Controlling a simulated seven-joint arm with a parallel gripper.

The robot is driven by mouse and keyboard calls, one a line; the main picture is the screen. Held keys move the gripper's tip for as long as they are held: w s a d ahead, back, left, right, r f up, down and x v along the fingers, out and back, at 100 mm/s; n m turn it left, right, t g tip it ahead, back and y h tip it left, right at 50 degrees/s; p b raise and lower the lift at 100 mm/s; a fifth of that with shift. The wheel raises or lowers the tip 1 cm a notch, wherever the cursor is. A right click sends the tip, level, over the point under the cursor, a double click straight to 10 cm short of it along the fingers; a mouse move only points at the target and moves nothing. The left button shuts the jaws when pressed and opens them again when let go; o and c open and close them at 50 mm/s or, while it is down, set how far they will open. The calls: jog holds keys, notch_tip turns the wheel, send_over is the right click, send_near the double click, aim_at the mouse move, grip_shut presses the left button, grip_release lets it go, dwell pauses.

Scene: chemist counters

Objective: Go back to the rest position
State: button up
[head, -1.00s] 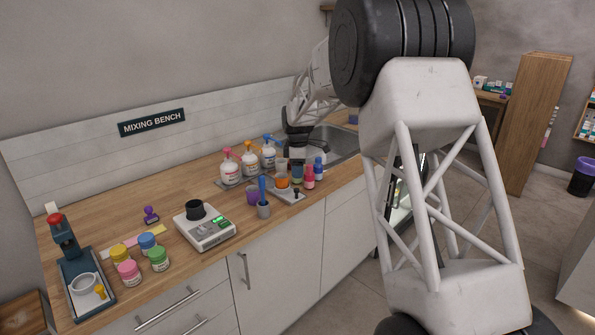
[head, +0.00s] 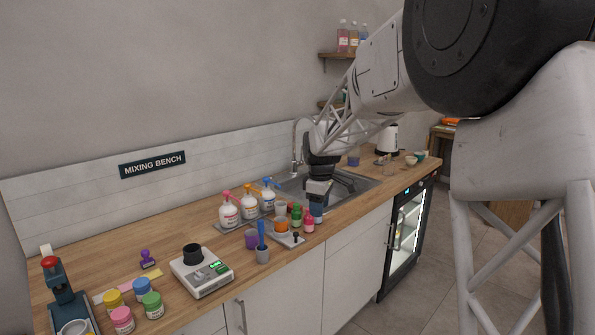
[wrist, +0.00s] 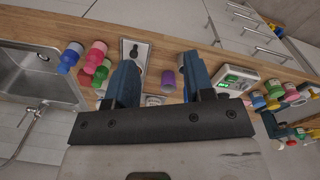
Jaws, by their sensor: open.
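My gripper (head: 318,192) hangs over the bench in front of the sink, behind and above the small coloured bottles. In the wrist view its two blue fingers stand apart with nothing held between them (wrist: 160,78). The upper arm links are mine and cover the right side of the head view.
The sink (head: 345,187) lies beside my gripper. Pump bottles (head: 248,205), small bottles (head: 308,222), a scale (head: 203,275) and several jars (head: 123,318) stand along the wooden bench. A glass-door fridge (head: 403,240) is at right.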

jog(key=s+d+r+m+t, duration=0.1)
jog(key=s+d+r+m, duration=0.15)
jog(key=s, duration=0.95)
jog(key=s+d+r+m, duration=0.1)
jog(key=s+d+m, duration=0.3)
jog(key=s, duration=0.8)
jog(key=s+d+r+m+t, duration=0.15)
jog(key=s+d+m, duration=0.25)
jog(key=s, duration=0.8)
jog(key=s+d+f+m, duration=0.1)
jog(key=s+f+m, duration=0.2)
jog(key=s, duration=0.9)
jog(key=shift+s+d+f, duration=0.3)
jog(key=shift+s+f, duration=0.1)
jog(key=shift+f, duration=0.2)
